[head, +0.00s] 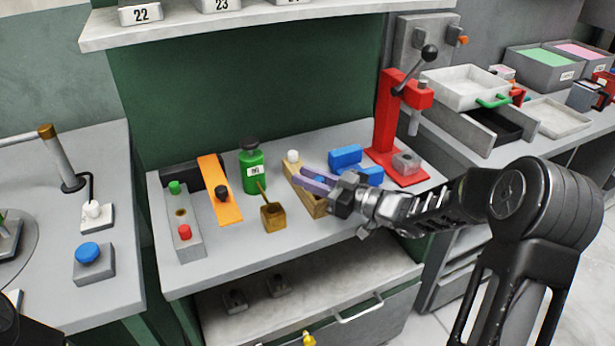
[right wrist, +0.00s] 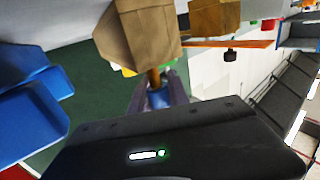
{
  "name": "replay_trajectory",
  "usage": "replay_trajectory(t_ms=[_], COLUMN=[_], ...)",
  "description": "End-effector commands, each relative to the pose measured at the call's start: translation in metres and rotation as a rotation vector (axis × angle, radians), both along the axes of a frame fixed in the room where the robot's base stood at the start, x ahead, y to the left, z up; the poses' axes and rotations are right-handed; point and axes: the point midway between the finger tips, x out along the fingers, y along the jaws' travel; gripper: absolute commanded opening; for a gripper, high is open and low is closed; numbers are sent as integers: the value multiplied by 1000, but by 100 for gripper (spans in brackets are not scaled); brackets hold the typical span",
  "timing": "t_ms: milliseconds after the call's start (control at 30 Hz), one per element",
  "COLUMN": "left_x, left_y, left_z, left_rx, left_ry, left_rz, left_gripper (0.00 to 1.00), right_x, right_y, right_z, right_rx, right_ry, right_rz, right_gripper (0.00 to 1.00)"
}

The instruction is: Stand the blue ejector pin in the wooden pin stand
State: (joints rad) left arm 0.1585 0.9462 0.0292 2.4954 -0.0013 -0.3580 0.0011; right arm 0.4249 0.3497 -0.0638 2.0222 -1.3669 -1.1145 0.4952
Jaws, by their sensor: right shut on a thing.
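The wooden pin stand (head: 318,209) is a long light-brown block near the middle of the bench, with a white ball-topped piece (head: 292,156) at its far end. My right gripper (head: 318,180) has purple-grey fingers and is over the stand. It is shut on the blue ejector pin (head: 320,178), of which only a little blue shows between the fingers. In the right wrist view, the pin's blue part (right wrist: 157,98) is between the fingers, and a brown shaft meets the wooden block (right wrist: 140,35). I cannot tell whether it is in a hole. My left gripper is not in view.
Blue blocks (head: 346,156) and a red press (head: 386,125) are to the right. An orange strip (head: 222,190) lies further left. The bench front is clear.

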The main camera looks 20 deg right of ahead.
Motion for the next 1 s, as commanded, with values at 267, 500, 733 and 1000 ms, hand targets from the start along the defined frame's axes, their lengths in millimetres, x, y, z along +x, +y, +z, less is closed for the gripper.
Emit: replay_trajectory(t_ms=[267, 500, 733, 1000], left_x=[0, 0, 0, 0], left_y=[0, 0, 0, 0], left_z=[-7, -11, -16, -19], left_rx=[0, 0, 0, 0], left_ry=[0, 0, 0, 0], left_rz=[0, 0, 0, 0], left_gripper=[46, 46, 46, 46], right_x=[0, 0, 0, 0], right_y=[0, 0, 0, 0], right_z=[-8, -14, -20, -24], right_rx=[0, 0, 0, 1], right_ry=[0, 0, 0, -1], right_rz=[0, 0, 0, 0], right_gripper=[0, 0, 0, 24])
